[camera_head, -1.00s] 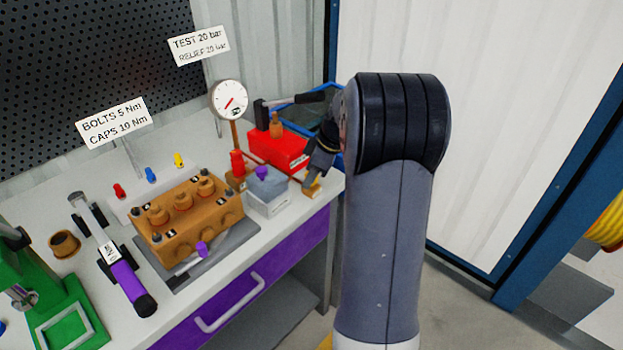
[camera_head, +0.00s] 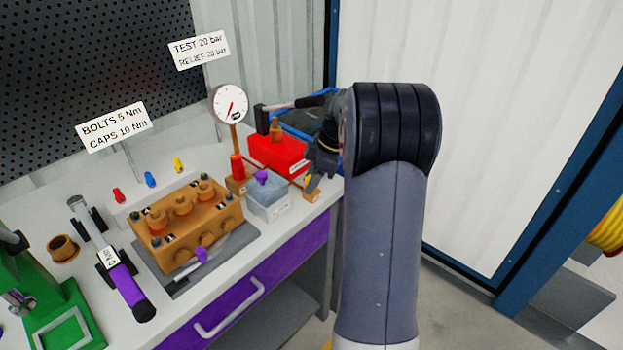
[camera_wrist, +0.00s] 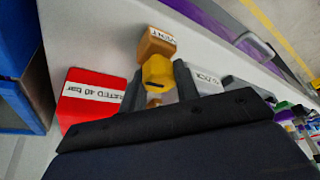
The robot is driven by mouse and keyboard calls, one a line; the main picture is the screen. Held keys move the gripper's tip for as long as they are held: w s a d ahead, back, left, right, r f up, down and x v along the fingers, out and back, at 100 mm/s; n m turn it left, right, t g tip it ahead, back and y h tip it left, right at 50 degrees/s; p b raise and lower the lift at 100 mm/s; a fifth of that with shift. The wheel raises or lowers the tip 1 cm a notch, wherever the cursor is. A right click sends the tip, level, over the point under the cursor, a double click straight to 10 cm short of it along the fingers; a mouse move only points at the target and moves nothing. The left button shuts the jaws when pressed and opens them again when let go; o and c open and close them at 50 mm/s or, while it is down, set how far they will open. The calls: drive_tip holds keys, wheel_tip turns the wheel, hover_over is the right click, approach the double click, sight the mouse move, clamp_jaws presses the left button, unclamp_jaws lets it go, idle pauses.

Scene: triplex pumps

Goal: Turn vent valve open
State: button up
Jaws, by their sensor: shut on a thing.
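The vent valve is a small brass block (camera_wrist: 156,46) with a white label reading "VENT" and a yellow knob (camera_wrist: 158,72) on it. In the head view the brass block (camera_head: 312,196) stands near the right end of the workbench. My gripper (camera_wrist: 159,84) has one dark finger on each side of the yellow knob and is shut on it. In the head view my gripper (camera_head: 312,182) comes down over the block from above, and its fingers hide most of the knob. The knob's slot shows as a dark line in the wrist view.
A red box (camera_head: 277,152) with a hand pump lever stands left of my gripper. A grey box (camera_head: 268,197) with a purple knob stands close by. The pressure gauge (camera_head: 229,104) rises behind. A brass pump block (camera_head: 190,228) lies further left. A blue bin (camera_head: 300,122) is behind.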

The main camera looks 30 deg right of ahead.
drive_tip(key=o, duration=1)
drive_tip(key=v, duration=1)
drive_tip(key=shift+s+r+p, duration=0.1)
drive_tip(key=shift+r+p, duration=0.25)
drive_tip(key=shift+r, duration=0.05)
drive_tip(key=shift+f, duration=0.15)
drive_tip(key=x, duration=1)
drive_tip(key=shift+f+b, duration=0.35)
drive_tip(key=shift+f, duration=0.05)
drive_tip(key=shift+r, duration=0.15)
